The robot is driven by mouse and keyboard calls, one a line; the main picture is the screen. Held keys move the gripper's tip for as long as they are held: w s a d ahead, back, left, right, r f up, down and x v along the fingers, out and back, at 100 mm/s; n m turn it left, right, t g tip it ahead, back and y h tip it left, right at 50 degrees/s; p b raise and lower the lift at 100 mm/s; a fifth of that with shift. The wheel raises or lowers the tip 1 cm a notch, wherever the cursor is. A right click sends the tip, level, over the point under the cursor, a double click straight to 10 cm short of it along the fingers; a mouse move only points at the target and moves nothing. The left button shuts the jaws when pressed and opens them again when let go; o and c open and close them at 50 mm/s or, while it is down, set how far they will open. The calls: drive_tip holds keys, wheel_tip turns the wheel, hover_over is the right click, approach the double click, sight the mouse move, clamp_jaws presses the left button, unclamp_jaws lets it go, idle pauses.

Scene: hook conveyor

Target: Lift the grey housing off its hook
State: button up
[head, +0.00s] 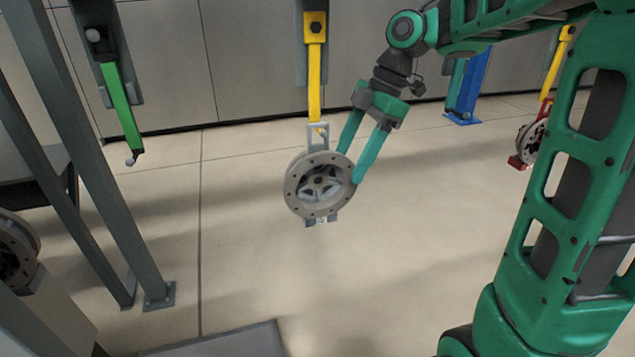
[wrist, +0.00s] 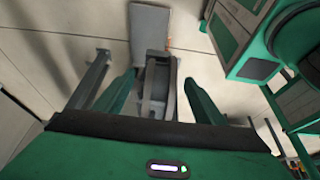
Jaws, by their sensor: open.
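The grey housing (head: 295,190) is a round wheel-like part with a spoked centre and a bracket on top. It hangs by that bracket from a yellow hook (head: 314,85) in the middle of the head view. My gripper (head: 352,166) is open at the housing's upper right, its green fingers pointing down and left. One finger overlaps the housing's right edge in the picture; I cannot tell if they touch. In the wrist view, the housing (wrist: 158,82) shows edge-on between the two spread fingers of my gripper (wrist: 165,88). The hook's tip is partly hidden by the bracket.
An empty green hook (head: 122,105) hangs at the left. Another yellow hook (head: 556,62) at the right carries a part in a red holder (head: 533,138). Grey steel posts (head: 95,160) stand at the left, near another round part (head: 16,255). The floor below the housing is clear.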

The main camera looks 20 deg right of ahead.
sight(340, 178)
drive_tip(key=x, duration=0.8)
drive_tip(key=shift+w+a+f, duration=0.15)
drive_tip(key=shift+f, duration=0.05)
drive_tip(key=c, duration=1.1)
